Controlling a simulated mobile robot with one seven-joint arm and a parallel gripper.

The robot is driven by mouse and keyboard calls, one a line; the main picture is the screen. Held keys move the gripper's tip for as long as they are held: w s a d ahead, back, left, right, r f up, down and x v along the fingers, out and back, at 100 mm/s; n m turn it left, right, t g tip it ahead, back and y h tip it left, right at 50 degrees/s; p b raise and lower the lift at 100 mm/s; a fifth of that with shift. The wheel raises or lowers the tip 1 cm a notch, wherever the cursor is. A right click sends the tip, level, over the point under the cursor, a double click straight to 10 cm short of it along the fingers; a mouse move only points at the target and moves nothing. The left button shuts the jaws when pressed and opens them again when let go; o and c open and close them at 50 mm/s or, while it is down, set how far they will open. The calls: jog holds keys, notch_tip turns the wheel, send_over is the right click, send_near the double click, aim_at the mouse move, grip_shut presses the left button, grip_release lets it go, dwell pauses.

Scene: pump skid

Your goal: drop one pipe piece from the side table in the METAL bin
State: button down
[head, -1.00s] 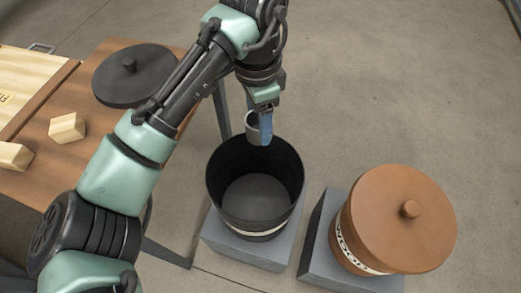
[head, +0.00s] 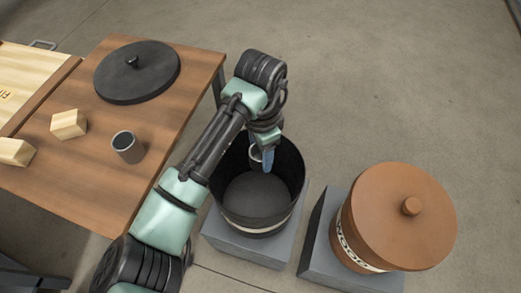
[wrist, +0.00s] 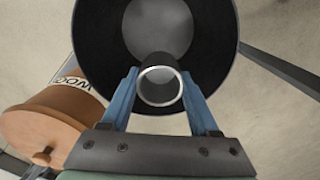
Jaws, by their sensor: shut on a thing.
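My gripper (head: 263,157) is shut on a grey pipe piece (head: 255,152), a short hollow tube. It holds the piece at the mouth of an open black bin (head: 287,185), near the far wall. In the wrist view the blue fingers (wrist: 160,88) sit either side of the pipe piece (wrist: 160,98), with the black bin (wrist: 215,45) and its floor beyond. The bin looks empty; its pale label band is unreadable. Another pipe piece (head: 127,151) stands upright on the brown side table (head: 98,175).
A black lid (head: 137,78) and wooden blocks (head: 68,124) lie on the side table. A brown bin (head: 352,235), its label partly readable as WOOD, stands to the right with its lid (head: 395,215) on. Both bins stand on grey plinths.

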jog(key=shift+f+b, duration=0.6)
jog(key=shift+f, duration=0.25)
jog(key=shift+c, duration=0.2)
grip_release()
jog(key=shift+r, duration=0.15)
notch_tip(320, 180, up, 13)
jog(key=p, duration=0.6)
jog(key=shift+d, duration=0.1)
